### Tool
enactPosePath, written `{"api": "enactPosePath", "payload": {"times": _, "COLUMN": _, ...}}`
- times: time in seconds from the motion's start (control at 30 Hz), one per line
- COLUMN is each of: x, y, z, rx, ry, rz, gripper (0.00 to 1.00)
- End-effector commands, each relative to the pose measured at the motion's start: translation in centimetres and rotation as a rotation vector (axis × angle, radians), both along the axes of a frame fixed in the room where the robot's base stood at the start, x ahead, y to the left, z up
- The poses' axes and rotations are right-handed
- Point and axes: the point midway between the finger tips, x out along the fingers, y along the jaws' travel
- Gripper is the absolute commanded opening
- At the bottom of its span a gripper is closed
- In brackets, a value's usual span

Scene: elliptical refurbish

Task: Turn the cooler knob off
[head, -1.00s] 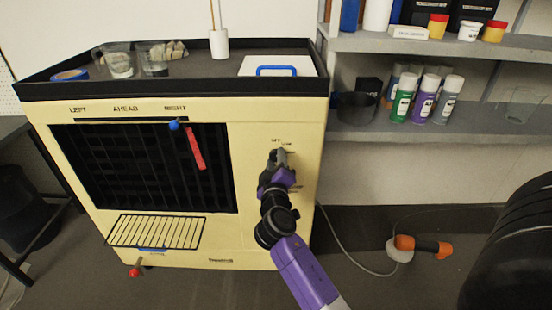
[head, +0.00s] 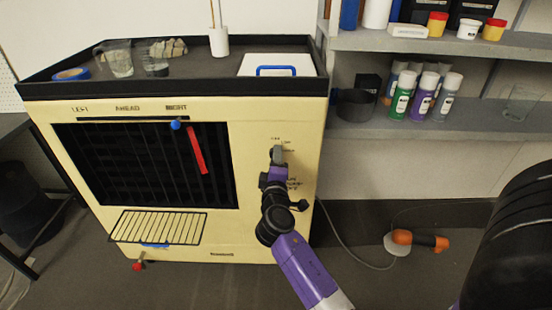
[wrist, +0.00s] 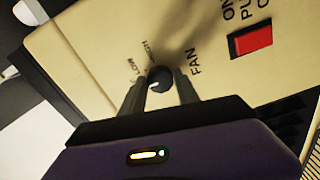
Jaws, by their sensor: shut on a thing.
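The cooler (head: 270,220) is a cream box with a black front grille. Its dark round knob (wrist: 160,77) shows in the wrist view, with a white pointer mark and the words LOW, HIGH and FAN printed around it. My gripper (wrist: 158,84) has one finger on each side of the knob and is shut on it. In the head view my gripper (head: 277,160) is at the right part of the cooler's front and hides most of the knob. The printed labels beside it are too small to read fully there.
A red switch (wrist: 251,40) sits near the knob. A red strip (head: 195,150) hangs over the grille. A wire rack (head: 158,227) juts out low on the front. Shelves with spray cans (head: 424,94) stand at right. A cable and an orange tool (head: 420,240) lie on the floor.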

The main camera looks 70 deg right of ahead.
Motion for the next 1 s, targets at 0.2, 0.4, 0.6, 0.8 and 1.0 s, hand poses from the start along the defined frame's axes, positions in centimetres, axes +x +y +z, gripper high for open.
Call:
{"api": "enactPosePath", "payload": {"times": 0.2, "x": 0.1, "y": 0.1, "z": 0.0, "rx": -0.002, "ry": 0.003, "rz": 0.003, "gripper": 0.00}}
{"api": "enactPosePath", "payload": {"times": 0.4, "x": 0.1, "y": 0.1, "z": 0.0, "rx": -0.001, "ry": 0.002, "rz": 0.003, "gripper": 0.59}}
{"api": "enactPosePath", "payload": {"times": 0.6, "x": 0.0, "y": 0.0, "z": 0.0, "rx": -0.001, "ry": 0.001, "rz": 0.001, "gripper": 0.59}}
{"api": "enactPosePath", "payload": {"times": 0.8, "x": -0.2, "y": 0.7, "z": -0.1, "rx": 0.001, "ry": 0.002, "rz": 0.003, "gripper": 0.59}}
{"api": "enactPosePath", "payload": {"times": 1.0, "x": -1.4, "y": 3.6, "z": -0.2, "rx": 0.000, "ry": 0.004, "rz": 0.004, "gripper": 0.59}}
